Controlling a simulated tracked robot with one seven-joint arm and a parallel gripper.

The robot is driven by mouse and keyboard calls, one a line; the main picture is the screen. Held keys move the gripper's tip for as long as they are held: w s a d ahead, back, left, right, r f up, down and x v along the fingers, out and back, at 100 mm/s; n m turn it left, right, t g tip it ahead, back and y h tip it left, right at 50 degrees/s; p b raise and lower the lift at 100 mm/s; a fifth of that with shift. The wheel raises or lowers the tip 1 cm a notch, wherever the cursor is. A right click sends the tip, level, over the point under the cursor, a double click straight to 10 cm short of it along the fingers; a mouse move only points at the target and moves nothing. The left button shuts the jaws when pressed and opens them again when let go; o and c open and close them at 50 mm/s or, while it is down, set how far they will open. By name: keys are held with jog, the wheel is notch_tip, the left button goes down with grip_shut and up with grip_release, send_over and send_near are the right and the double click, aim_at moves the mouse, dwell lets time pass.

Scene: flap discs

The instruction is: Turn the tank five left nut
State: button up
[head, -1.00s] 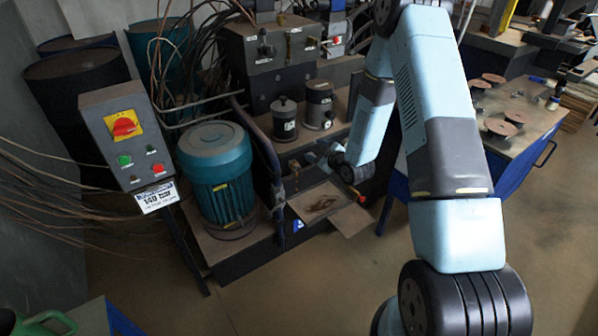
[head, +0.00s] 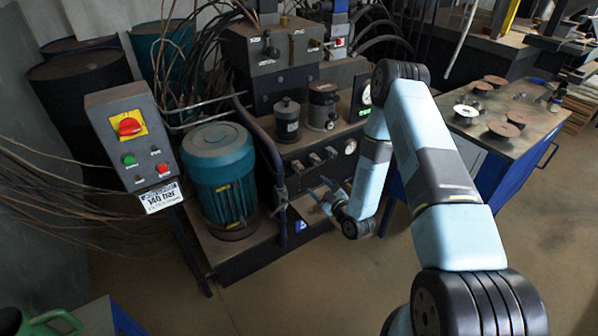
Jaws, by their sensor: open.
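The hydraulic unit with its tank stands left of my arm, and its dark front panel (head: 318,170) shows a row of small metal fittings, among them a left one (head: 298,166), a middle one (head: 315,159) and a right one (head: 331,152). A round gauge (head: 350,147) sits right of them. I cannot read which one is the tank five left nut. My gripper (head: 322,190) is open and appears empty. It is in front of and below the fittings, apart from them in the picture, and partly covers the tray under the panel.
A teal motor (head: 219,175) stands left of the panel, with a dark curved pipe (head: 266,150) between. A control box (head: 130,135) with a red switch stands further left. Two canisters (head: 287,120) stand above the panel. A workbench (head: 535,125) with discs is at right.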

aim_at(301, 171)
jog(key=x, duration=1.1)
jog(key=shift+w+a, duration=0.2)
jog(key=shift+a, duration=0.1)
jog(key=shift+c, duration=0.3)
